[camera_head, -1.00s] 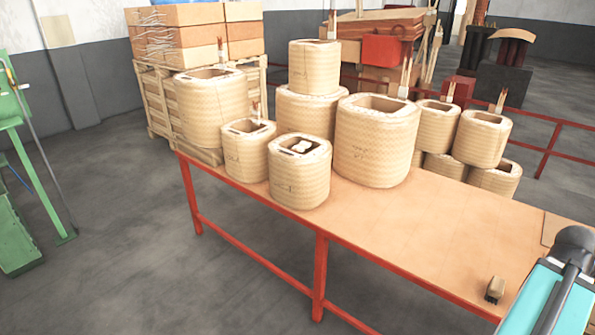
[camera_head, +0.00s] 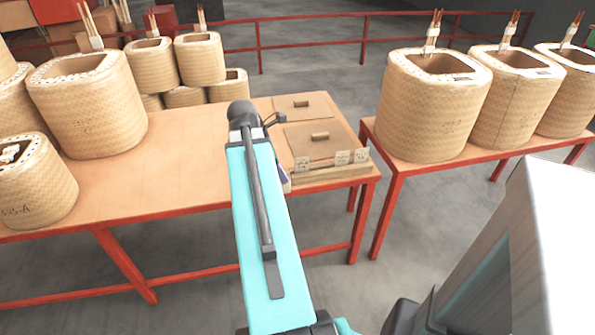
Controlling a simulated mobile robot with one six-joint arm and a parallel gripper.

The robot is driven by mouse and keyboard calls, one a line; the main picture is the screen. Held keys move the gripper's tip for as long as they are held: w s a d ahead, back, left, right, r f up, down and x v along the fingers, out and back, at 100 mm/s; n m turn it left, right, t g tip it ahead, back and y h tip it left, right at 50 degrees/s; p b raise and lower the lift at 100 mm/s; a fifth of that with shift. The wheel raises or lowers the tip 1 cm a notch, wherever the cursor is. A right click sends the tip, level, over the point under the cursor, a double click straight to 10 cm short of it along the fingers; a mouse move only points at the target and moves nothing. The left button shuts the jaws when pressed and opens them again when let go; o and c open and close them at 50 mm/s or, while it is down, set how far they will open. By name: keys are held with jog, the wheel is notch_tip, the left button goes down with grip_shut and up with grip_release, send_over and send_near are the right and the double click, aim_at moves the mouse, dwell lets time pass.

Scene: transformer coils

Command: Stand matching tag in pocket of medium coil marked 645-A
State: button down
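Several small white tags stand in a wooden strip (camera_head: 335,174) at the right end of the near table, including a left tag (camera_head: 302,163), a middle tag (camera_head: 343,157) and a right tag (camera_head: 361,154). Their writing is too small to read. A smaller woven coil (camera_head: 35,190) at the left edge bears a handwritten mark that ends in "-A"; its digits are unclear. A larger coil (camera_head: 88,105) stands behind it. My teal arm reaches over the table left of the tags. My gripper is not visible; the arm hides part of the strip's left side.
Two flat brown panels with small handles, one nearer (camera_head: 318,143), lie behind the tags. A second table (camera_head: 405,168) on the right bears three large coils, the nearest (camera_head: 428,105) at its left. More coils (camera_head: 200,60) stand behind. The tabletop (camera_head: 165,165) between coils and arm is bare.

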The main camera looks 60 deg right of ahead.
jog(key=w+a+f+n+p, duration=0.1)
jog(key=w+a+f, duration=0.1)
jog(key=w+a, duration=0.8)
jog(key=w+a+f, duration=0.2)
jog(key=w+a, duration=0.6)
jog(key=w, duration=0.4)
jog(key=w+a+f, duration=0.1)
jog(key=w+a, duration=0.2)
jog(key=a, duration=0.7)
jog(key=w+a+f+n+p, duration=0.1)
jog(key=w+a+f, duration=0.1)
jog(key=a, duration=0.7)
jog(key=w+a+f+p, duration=0.1)
jog(key=w+a, duration=0.3)
jog(key=a, duration=0.6)
jog(key=shift+w+a+f+t+h, duration=0.15)
jog(key=shift+w+a+t+h, duration=0.15)
jog(key=shift+w, duration=0.05)
